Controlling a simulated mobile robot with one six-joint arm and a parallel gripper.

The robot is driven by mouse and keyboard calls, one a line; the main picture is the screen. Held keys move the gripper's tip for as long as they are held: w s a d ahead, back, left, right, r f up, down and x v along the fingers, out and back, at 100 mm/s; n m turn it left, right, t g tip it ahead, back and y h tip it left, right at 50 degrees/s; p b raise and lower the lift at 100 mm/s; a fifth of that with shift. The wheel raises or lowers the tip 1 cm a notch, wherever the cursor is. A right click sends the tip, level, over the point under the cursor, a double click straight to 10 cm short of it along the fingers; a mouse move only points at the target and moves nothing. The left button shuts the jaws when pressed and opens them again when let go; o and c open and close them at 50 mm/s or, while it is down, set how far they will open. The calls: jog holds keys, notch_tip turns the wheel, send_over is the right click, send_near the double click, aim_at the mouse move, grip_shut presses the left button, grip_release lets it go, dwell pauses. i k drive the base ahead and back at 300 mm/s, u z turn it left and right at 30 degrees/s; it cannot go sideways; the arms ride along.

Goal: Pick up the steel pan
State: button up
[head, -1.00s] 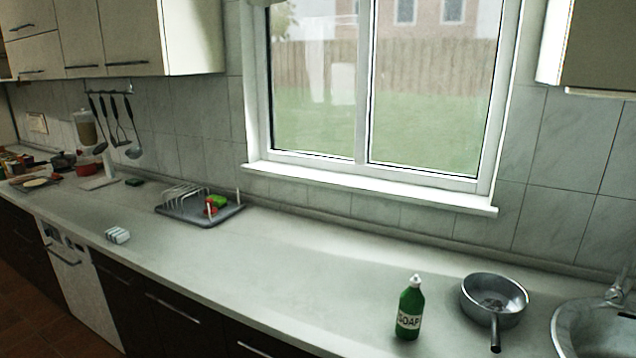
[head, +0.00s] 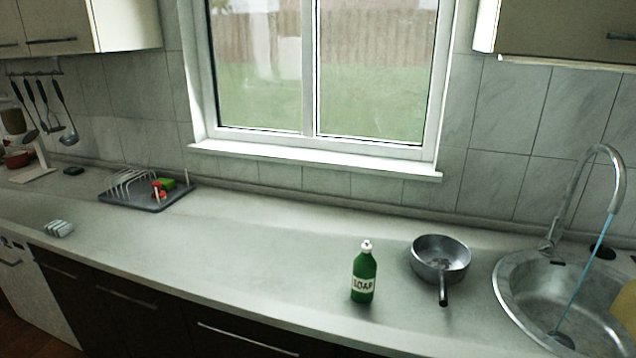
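The steel pan (head: 440,259) stands upright on the counter at the right in the head view. It is a round grey metal pan, and its dark handle points toward the counter's front edge. Its inside looks empty apart from reflections. My gripper is not in view.
A green soap bottle (head: 363,275) stands just left of the pan. A sink (head: 508,290) with a tall tap (head: 562,205) and a thin blue stream lies to the right. A dish rack (head: 150,203) sits far left. The counter (head: 270,250) between rack and bottle is clear.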

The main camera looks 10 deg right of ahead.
aim_at(443, 260)
jog(key=z, duration=0.85)
jog(key=k, duration=0.15)
jog(key=u, duration=3.4)
jog(key=k, duration=1.35)
jog(key=u, duration=0.5)
